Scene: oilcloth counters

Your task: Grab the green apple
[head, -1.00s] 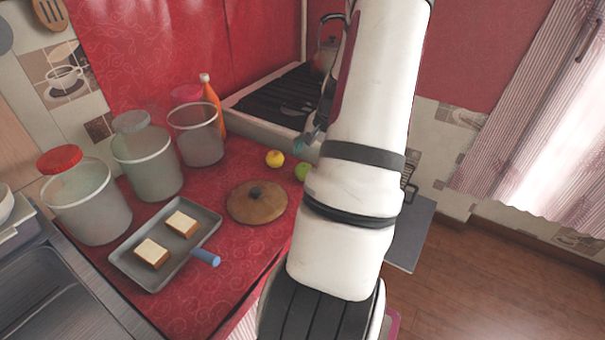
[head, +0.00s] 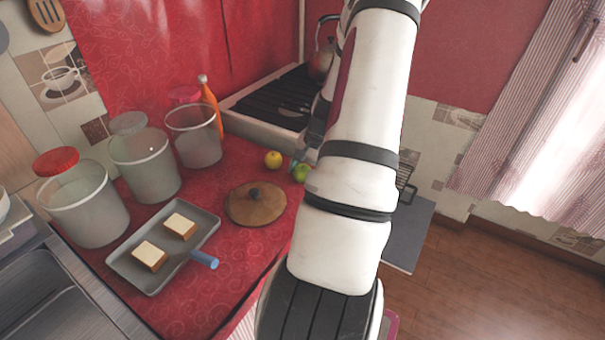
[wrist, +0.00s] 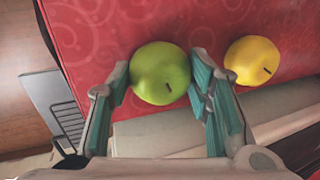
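The green apple (wrist: 160,73) lies on the red oilcloth near the counter edge. In the wrist view it sits between the two teal-padded fingers of my gripper (wrist: 158,84), which are spread on either side of it. The right finger looks very close to the apple; I cannot tell whether either finger touches it. In the head view the apple (head: 301,173) shows just left of my arm, with a teal fingertip (head: 293,165) beside it. The rest of the gripper is mostly hidden behind my arm there.
A yellow apple (wrist: 253,60) lies close to the right finger. A round wooden lid (head: 256,204) with a dark knob, a tray (head: 147,217) with bread slices, and several clear jars (head: 143,165) stand to the left. The stove (head: 262,121) is behind.

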